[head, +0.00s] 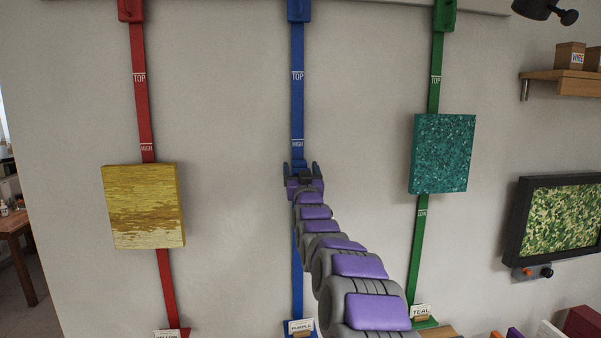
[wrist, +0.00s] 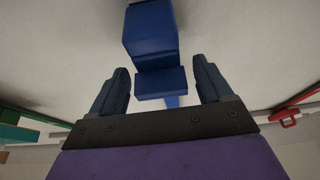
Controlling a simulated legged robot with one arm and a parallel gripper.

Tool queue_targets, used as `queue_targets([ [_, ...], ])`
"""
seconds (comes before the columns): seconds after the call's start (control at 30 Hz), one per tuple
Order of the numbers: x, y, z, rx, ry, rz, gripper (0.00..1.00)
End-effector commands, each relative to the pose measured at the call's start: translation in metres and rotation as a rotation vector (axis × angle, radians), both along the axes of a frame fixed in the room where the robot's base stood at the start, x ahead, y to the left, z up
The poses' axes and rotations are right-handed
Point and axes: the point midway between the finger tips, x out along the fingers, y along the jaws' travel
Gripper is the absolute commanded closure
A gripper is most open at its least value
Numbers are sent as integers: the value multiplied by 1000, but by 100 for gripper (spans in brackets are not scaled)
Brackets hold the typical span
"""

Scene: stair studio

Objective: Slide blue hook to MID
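The blue strap (head: 297,110) hangs down the wall with a TOP mark (head: 297,76) and a HIGH mark (head: 297,144). No MID mark is readable; my arm covers part of the lower strap. My gripper (head: 302,168) is at the strap just below HIGH. In the wrist view, the blue hook (wrist: 150,35) shows as a block with a smaller lip between the fingers of my gripper (wrist: 161,88). The fingers are apart, with gaps beside the lip. In the head view the hook is mostly hidden by my gripper.
A yellow panel (head: 143,207) hangs on the red strap (head: 142,100) at left. A teal panel (head: 442,153) hangs on the green strap (head: 434,95) at right. A green framed picture (head: 562,218) and a shelf (head: 565,82) are further right. The wall between straps is bare.

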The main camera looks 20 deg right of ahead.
Motion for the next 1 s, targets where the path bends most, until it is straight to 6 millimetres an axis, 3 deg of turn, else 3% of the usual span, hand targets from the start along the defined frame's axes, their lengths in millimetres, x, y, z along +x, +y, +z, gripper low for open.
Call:
queue_targets([
  [0.37, -6, 2, -2, 0, 0, 0, 21],
  [1.0, -69, 20, -30, 0, 2, 1, 21],
])
